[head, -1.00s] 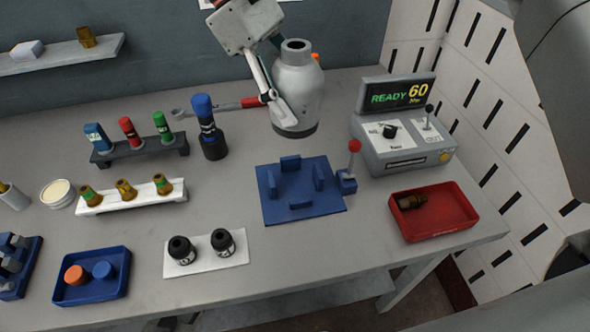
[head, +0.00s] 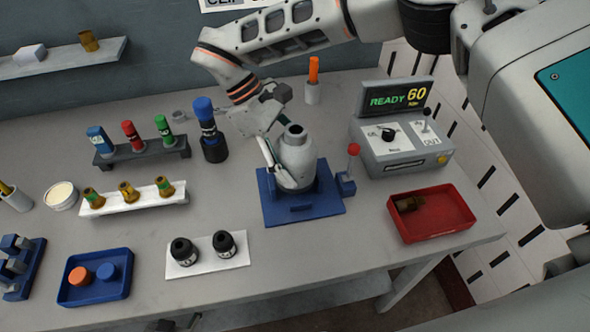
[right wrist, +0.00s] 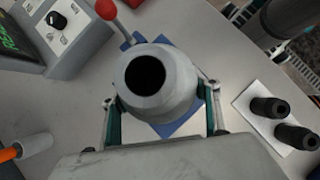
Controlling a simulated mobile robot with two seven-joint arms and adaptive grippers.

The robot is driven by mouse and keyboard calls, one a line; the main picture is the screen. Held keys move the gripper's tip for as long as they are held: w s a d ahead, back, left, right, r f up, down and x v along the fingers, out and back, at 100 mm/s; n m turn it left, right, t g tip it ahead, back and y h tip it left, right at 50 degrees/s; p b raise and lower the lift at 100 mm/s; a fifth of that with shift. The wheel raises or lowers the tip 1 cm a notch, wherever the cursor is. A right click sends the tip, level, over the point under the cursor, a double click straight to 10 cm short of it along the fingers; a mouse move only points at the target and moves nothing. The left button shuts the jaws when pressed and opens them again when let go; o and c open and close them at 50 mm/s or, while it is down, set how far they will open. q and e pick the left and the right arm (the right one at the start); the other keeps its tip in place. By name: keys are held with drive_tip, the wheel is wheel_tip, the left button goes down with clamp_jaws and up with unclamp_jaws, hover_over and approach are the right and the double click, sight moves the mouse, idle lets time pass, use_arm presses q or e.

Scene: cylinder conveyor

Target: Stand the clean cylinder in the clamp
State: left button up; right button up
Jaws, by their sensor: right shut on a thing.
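In the right wrist view the cylinder (right wrist: 158,84) sits between both fingers. The clamp's red-knobbed lever (head: 353,150) stands upright at its right. My left gripper is not in view.
A grey control box (head: 400,145) reads READY 60. A red tray (head: 431,212) holds a brownish fitting. Racks of coloured bottles (head: 142,153) and brass fittings (head: 133,195) stand left. Two black parts (head: 207,248) sit on a white plate in front. An orange stick stands in a cup (head: 313,92) behind.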

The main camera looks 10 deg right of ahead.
drive_tip(key=shift+f+p, duration=0.3)
drive_tip(key=shift+f, duration=1.6)
drive_tip(key=o, duration=2)
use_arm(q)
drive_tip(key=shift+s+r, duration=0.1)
use_arm(e)
drive_tip(key=shift+w+a+r, duration=0.1)
drive_tip(key=shift+a+r, duration=0.1)
drive_tip(key=shift+r, duration=0.15)
use_arm(q)
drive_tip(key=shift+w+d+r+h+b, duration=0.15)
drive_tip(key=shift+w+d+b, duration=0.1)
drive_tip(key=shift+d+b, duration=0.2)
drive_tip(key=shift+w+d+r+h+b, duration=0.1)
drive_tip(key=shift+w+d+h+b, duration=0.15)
drive_tip(key=shift+b, duration=0.2)
use_arm(e)
drive_tip(key=v, duration=1.1)
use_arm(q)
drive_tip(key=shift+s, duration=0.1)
